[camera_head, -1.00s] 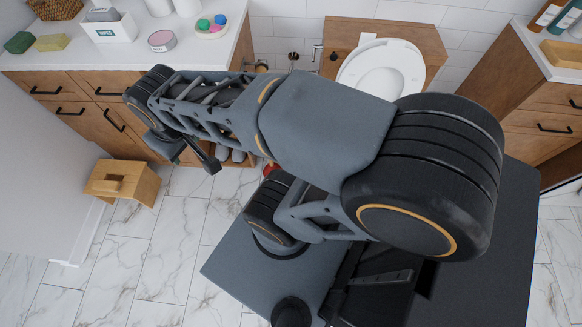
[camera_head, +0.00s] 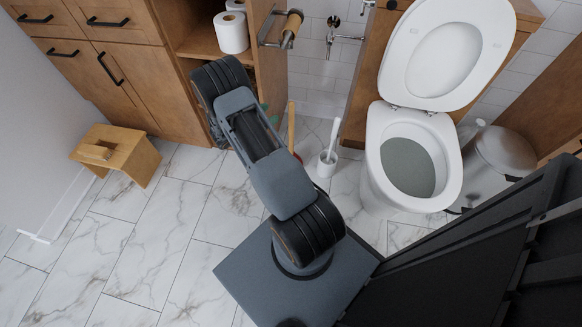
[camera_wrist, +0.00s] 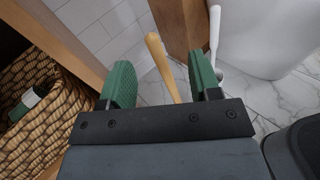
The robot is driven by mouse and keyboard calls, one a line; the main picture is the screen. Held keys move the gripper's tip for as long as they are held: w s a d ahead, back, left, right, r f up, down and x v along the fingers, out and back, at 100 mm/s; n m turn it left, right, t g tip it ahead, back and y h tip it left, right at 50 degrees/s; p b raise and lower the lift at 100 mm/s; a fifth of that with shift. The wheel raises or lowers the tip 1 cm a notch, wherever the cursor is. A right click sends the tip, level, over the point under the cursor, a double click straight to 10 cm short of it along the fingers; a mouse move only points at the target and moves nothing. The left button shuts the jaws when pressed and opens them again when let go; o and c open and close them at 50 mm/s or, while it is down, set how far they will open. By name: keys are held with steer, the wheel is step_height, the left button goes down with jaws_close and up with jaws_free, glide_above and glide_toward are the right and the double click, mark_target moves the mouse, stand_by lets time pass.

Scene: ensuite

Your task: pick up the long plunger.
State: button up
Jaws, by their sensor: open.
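The long plunger has a pale wooden handle (camera_head: 291,124) and stands upright on the floor near the wall, left of the toilet. A bit of its red cup (camera_head: 298,157) shows low down. In the wrist view the wooden handle (camera_wrist: 160,62) appears in the gap between my two green fingers, its rounded top tilted to the left. My gripper (camera_wrist: 163,84) is open, with nothing held. I cannot tell if the handle is fully between the fingers or just beyond them. In the head view my arm hides most of the gripper.
A white toilet brush (camera_head: 329,156) in its holder stands just right of the plunger. The toilet (camera_head: 414,160), lid up, is further right, beside a metal bin (camera_head: 503,152). A wooden cabinet (camera_head: 222,38) and wicker basket (camera_wrist: 45,115) are left. A wooden stool (camera_head: 117,153) stands far left.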

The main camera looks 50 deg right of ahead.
step_height(320, 180, down, 6)
steer(key=d+f+n+t+h+b, duration=0.1)
steer(key=n+t+b, duration=0.1)
steer(key=d+b, duration=0.4)
steer(key=d, duration=0.9)
steer(key=shift+w+d+r, duration=0.15)
steer(key=shift+w+d, duration=0.2)
jaws_close()
